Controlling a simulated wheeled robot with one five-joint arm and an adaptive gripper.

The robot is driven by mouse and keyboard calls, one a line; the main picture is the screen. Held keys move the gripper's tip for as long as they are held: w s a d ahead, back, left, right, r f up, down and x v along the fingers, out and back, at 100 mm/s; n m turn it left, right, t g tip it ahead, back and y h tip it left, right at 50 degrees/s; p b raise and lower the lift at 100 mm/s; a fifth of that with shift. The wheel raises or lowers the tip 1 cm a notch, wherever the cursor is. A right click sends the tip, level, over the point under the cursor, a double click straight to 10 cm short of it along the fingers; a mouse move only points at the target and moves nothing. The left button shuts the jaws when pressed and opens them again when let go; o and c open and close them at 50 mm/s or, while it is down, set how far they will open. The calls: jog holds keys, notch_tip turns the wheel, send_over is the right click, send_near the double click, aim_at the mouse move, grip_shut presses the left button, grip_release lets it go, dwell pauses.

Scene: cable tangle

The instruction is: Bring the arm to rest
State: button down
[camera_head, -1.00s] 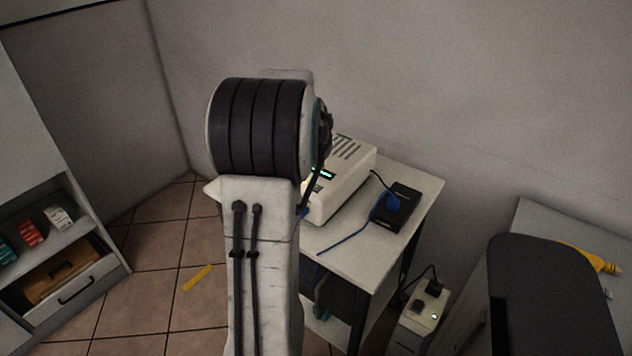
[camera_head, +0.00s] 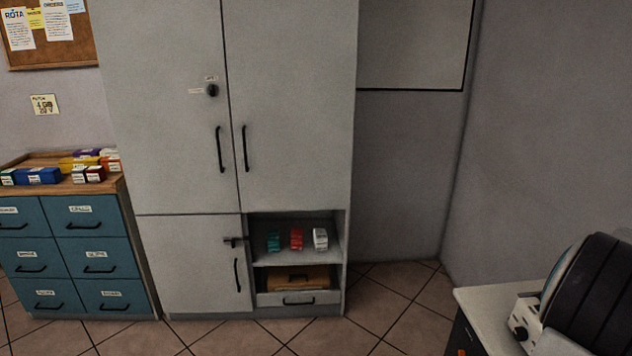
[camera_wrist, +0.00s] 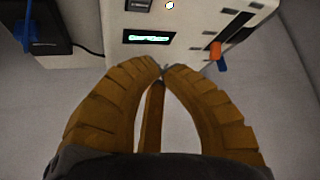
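My gripper (camera_wrist: 162,72) shows in the wrist view, with ribbed brown fingers whose tips come together; I see nothing held between them. The tips are in front of a pale device (camera_wrist: 185,75) with a lit green display.
The wrist view shows a black box (camera_wrist: 55,38) with a blue cable (camera_wrist: 27,25), and orange and blue parts at the device's right. The head view shows a grey cabinet (camera_head: 180,130), blue drawers (camera_head: 85,255), a white table corner (camera_head: 490,300) and some clear tiled floor.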

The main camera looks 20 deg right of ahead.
jog(key=s+a+f+g+y, duration=0.1)
jog(key=a+f+y, duration=0.2)
jog(key=a, duration=0.7)
jog(key=s+a+f+y, duration=0.2)
jog(key=a+f+y, duration=0.2)
jog(key=a, duration=0.5)
jog(key=w+a+r+n+t+p, duration=0.1)
jog(key=w+a+r+n+p, duration=0.1)
jog(key=a, duration=0.8)
jog(key=w+a+r+n+t+p, duration=0.1)
jog(key=w+a+r+n, duration=0.3)
jog(key=a+r+n, duration=0.2)
jog(key=w+a+r+n+p, duration=0.2)
jog(key=a+r+n, duration=0.3)
jog(key=a, duration=0.9)
jog(key=shift+w+a+n+t+p, duration=0.35)
jog(key=shift+w+n, duration=0.55)
jog(key=shift+n, duration=0.4)
jog(key=shift+d+r, duration=0.1)
jog(key=shift+d, duration=0.1)
